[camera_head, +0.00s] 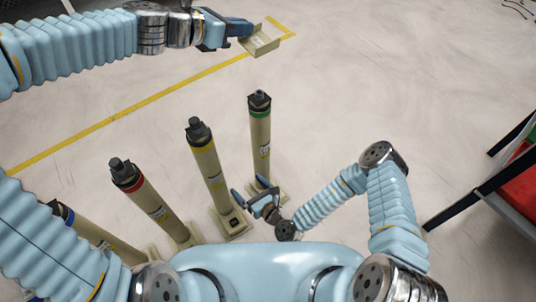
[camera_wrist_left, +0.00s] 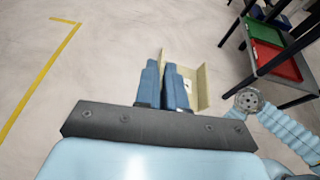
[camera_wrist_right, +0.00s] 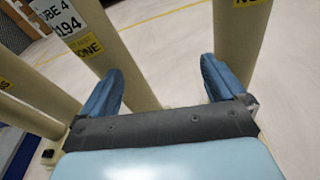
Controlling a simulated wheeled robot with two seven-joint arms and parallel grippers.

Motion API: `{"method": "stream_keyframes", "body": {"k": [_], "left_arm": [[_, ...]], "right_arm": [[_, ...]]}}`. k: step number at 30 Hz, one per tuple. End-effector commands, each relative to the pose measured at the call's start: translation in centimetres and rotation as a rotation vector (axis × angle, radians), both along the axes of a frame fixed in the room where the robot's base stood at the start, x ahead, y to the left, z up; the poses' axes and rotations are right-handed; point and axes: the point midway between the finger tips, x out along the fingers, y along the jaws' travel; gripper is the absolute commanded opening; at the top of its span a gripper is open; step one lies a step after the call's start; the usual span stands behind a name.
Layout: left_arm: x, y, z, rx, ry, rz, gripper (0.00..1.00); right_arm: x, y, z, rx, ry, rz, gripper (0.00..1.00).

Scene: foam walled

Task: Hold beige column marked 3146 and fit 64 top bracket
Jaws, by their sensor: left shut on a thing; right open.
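My left gripper (camera_head: 240,29) is shut on a beige bracket (camera_head: 264,43), held out high at the top; the bracket also shows right of the fingers in the left wrist view (camera_wrist_left: 203,85). Four-sided feet carry beige columns with dark tops: a green-banded column (camera_head: 260,150), a yellow-banded column (camera_head: 210,170) and a red-banded column (camera_head: 150,202). My right gripper (camera_head: 258,205) is open, low beside the green-banded and yellow-banded columns. In the right wrist view one column (camera_wrist_right: 100,35) has a partly cut label ending "194"; another column (camera_wrist_right: 238,35) is behind the right finger. I cannot read 3146.
A blue-banded column (camera_head: 88,232) stands at the lower left, partly hidden by my arm. A dark-framed rack with a red bin (camera_head: 515,190) is at the right edge; a green bin (camera_wrist_left: 265,30) shows in the left wrist view. Yellow tape (camera_head: 140,105) crosses otherwise open floor.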

Motion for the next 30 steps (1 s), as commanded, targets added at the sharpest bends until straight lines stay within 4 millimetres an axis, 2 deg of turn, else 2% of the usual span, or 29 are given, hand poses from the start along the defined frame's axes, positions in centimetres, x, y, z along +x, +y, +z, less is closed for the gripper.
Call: {"method": "stream_keyframes", "body": {"k": [3,6,10,14,24,30], "left_arm": [[0.0,0.0,0.1,-0.001,-0.001,0.000,0.00],[0.0,0.0,0.1,-0.001,-0.001,0.000,0.00],[0.0,0.0,0.1,-0.001,-0.001,0.000,0.00],[0.0,0.0,0.0,-0.001,-0.001,0.000,0.00],[0.0,0.0,0.0,-0.001,-0.001,0.000,0.00],[0.0,0.0,0.0,-0.001,-0.001,0.000,0.00]], "right_arm": [[1.4,-3.0,-3.0,-0.090,0.066,-0.227,0.97],[1.7,-5.0,-4.6,-0.158,0.104,-0.347,0.97],[1.9,-6.1,-5.6,-0.204,0.129,-0.415,0.97],[3.2,-6.1,-6.3,-0.213,0.130,-0.428,0.97],[9.3,-4.8,-8.9,-0.209,0.131,-0.423,0.97],[11.8,-4.4,-9.9,-0.209,0.130,-0.422,0.97]]}}
